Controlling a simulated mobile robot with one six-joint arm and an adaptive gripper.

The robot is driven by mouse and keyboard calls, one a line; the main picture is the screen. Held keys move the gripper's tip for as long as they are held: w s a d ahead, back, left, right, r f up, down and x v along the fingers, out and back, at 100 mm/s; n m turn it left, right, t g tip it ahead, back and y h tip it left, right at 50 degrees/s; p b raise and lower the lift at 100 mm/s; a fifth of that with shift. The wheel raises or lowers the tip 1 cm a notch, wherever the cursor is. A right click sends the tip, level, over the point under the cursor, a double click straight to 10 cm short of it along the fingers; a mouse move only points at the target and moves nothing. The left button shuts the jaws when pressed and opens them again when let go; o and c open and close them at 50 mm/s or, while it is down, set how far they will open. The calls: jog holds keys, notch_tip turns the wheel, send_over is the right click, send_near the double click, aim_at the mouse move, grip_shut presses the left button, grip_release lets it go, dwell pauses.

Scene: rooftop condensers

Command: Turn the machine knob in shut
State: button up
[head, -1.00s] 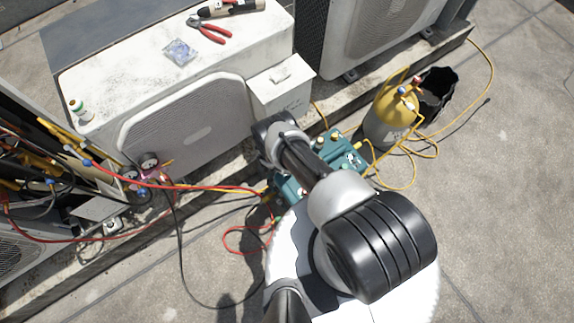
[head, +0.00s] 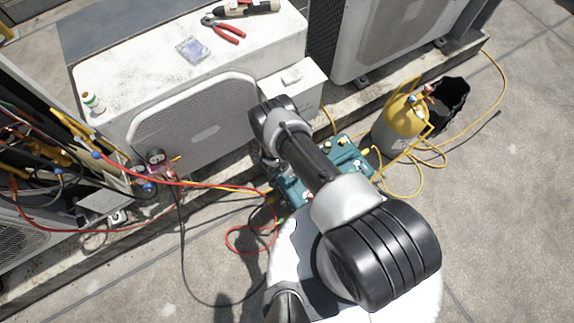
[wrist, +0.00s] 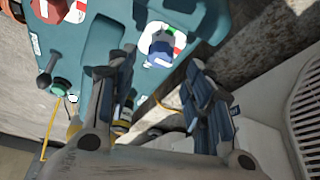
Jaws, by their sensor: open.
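The teal machine (head: 345,155) stands on the ground in front of the white condenser, partly hidden by my arm in the head view. In the wrist view its teal body (wrist: 110,30) fills the upper part. A blue knob (wrist: 160,55) sits on a round dial marked white, green and red. A red knob part (wrist: 22,18) shows at the upper left. I cannot read which knob is marked "in". My gripper (wrist: 160,78) is open and empty, its two fingers apart, with the blue knob above the gap between them. In the head view the fingers are mostly hidden by the arm.
Red and yellow hoses run from the gauges (head: 155,160) to the machine. A yellow-topped cylinder (head: 405,115) stands to the right, beside a black bin (head: 450,100). Red-handled pliers (head: 225,30) lie on the white condenser (head: 140,80). Bare concrete lies at the right.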

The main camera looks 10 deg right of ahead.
jog(key=v, duration=0.7)
jog(key=shift+r, duration=0.3)
